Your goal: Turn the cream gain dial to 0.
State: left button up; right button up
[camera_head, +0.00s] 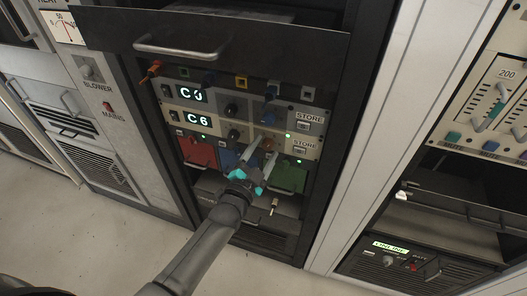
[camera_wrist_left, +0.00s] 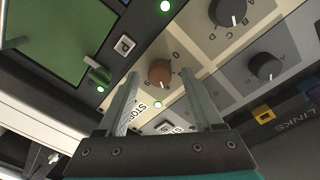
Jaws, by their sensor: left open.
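The lit panel shows two rows: an upper one reading "C0" (camera_head: 191,95) and a lower cream one reading "C6" (camera_head: 198,119). On the cream row is a round brown dial (camera_head: 267,145), which I take for the gain dial. It also shows in the left wrist view (camera_wrist_left: 160,73), with a white mark pointing down in the picture. My left gripper (camera_head: 260,157) is open, its two fingers (camera_wrist_left: 163,88) reaching towards the panel with the dial between and just beyond their tips. I cannot tell whether they touch it. The dial's scale is mostly unreadable. My right gripper is not in view.
Black knobs sit nearby, a lettered one (camera_wrist_left: 228,12) on the cream row and one (camera_wrist_left: 265,67) on the grey row. Red (camera_head: 199,153) and green (camera_head: 288,175) flaps lie below. A drawer with a handle (camera_head: 180,50) juts out above. A slider rack (camera_head: 490,100) stands right.

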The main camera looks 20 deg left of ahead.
pick_arm(q)
grip_shut()
dwell(0.4)
jog(key=shift+n, duration=0.3)
jog(key=n, duration=0.5)
jog(key=shift+f+n, duration=0.1)
jog(key=shift+n, duration=0.2)
jog(key=n, duration=0.6)
jog(key=shift+d+n+t+y, duration=0.1)
jog(key=shift+n+t+y, duration=0.2)
jog(key=n, duration=0.6)
jog(key=shift+n+y+b, duration=0.3)
jog(key=shift+n+b, duration=0.05)
jog(key=shift+n, duration=0.05)
jog(key=n, duration=0.5)
jog(key=shift+d+n+y+b, duration=0.1)
jog(key=shift+n+y+b, duration=0.2)
grip_release()
